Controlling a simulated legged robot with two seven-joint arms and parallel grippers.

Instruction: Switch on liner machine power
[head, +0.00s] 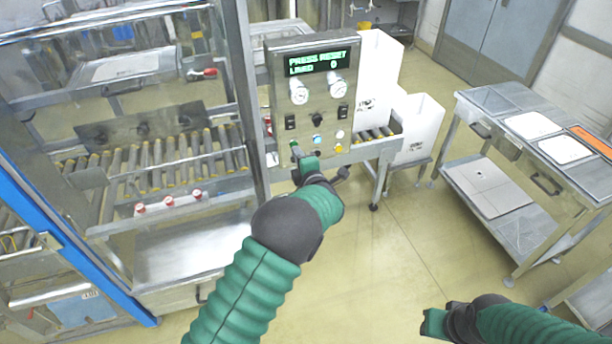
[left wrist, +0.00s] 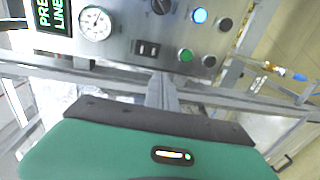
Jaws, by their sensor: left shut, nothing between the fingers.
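The liner machine's grey control panel (head: 318,75) stands upright at centre in the head view, its green display reading "PRESS RESET" above a second line with a 0. I cannot tell which control is power. The left wrist view shows a rocker switch (left wrist: 147,49), a lit blue button (left wrist: 200,15) and a green button (left wrist: 186,55). My left gripper (head: 308,164) is shut and empty, just below the panel's lower buttons; contact is unclear. My right gripper (head: 436,322) is low right, its jaws unclear.
A caged roller conveyor (head: 150,160) fills the left. White boxes (head: 415,125) stand right of the panel. A metal table (head: 500,105) with white plates is at the far right. The floor between is clear.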

